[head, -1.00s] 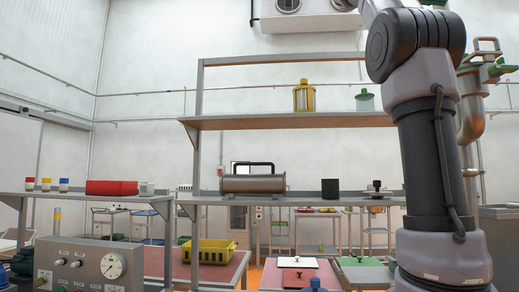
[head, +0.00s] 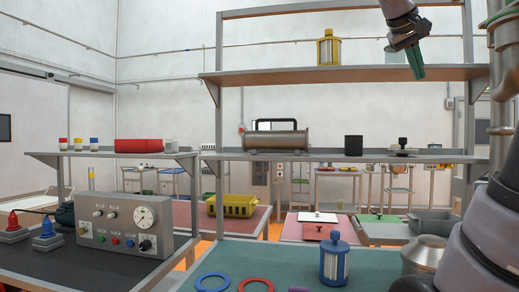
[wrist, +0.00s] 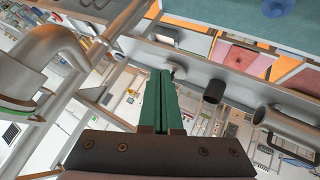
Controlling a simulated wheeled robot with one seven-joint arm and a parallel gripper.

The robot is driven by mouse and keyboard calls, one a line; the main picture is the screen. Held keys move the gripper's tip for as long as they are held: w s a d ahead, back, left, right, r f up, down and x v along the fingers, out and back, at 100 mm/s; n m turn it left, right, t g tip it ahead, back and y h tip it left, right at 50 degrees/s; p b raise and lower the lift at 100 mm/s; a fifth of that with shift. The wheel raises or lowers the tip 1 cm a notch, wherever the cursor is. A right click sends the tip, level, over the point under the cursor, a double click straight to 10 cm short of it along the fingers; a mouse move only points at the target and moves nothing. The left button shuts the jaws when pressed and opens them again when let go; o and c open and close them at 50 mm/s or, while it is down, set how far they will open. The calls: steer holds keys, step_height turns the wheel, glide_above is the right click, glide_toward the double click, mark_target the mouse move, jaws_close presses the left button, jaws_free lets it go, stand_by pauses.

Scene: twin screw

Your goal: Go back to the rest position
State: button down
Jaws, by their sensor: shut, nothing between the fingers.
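My gripper (head: 417,65) shows at the upper right of the head view, raised in front of the upper shelf (head: 290,76). Its green fingers point down and lie together, with nothing seen between them. In the wrist view the two green fingers (wrist: 164,100) sit side by side, closed. That view is turned over, with the teal work surface (wrist: 235,17) at its top. My gripper appears clear of the shelf items, though its exact distance from the shelf is hard to tell.
A blue-capped cylinder (head: 334,262), a blue ring (head: 212,282) and a red ring (head: 256,285) are on the teal table. A yellow-framed canister (head: 329,48) stands on the upper shelf. A control box (head: 126,225) stands left. A black cup (head: 353,145) is on the middle shelf.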

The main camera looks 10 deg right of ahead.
steer(key=s+a+f+y, duration=0.2)
steer(key=a+f+y, duration=0.1)
steer(key=a+f, duration=0.4)
steer(key=s+a+f+t+y, duration=0.1)
steer(key=a+f+y, duration=0.2)
steer(key=a+f, duration=0.5)
steer(key=s+a+f+t+y, duration=0.1)
steer(key=a+f+y, duration=0.3)
steer(key=a+f, duration=0.4)
step_height(320, 180, down, 4)
steer(key=shift+s+f, duration=0.2)
steer(key=shift+s, duration=0.6)
steer(key=shift+d, duration=0.1)
